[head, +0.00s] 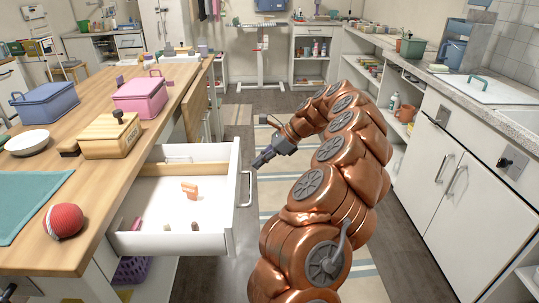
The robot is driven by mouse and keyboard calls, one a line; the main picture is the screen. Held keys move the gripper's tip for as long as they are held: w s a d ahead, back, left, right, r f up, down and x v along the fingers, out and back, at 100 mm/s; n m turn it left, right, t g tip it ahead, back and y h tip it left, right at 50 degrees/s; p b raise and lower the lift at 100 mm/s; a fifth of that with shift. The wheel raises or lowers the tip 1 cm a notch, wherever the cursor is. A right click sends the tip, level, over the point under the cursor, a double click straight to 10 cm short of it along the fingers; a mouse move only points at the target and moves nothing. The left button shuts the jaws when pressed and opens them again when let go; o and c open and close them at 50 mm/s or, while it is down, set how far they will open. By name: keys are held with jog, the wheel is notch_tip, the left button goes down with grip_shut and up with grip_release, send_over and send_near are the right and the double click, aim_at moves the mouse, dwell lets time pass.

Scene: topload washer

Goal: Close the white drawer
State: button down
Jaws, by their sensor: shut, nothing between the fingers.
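The white drawer (226,211) is pulled out of the wooden-topped counter at the left in the head view. Its front panel faces right and carries a metal bar handle (246,190). Inside lie an orange block-like item and a few small items. My gripper (259,163) is shut and empty, at the end of my copper-coloured arm.
The wooden counter (98,184) holds a red ball (64,221), a wooden box (109,136), a pink box (141,95) and a blue box (45,104). White cabinets (470,190) line the right side. Open floor with a striped rug (267,198) lies between.

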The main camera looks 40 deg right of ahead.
jog(key=shift+w+a+r, duration=0.1)
jog(key=shift+w+a, duration=1.05)
jog(key=shift+a, duration=0.2)
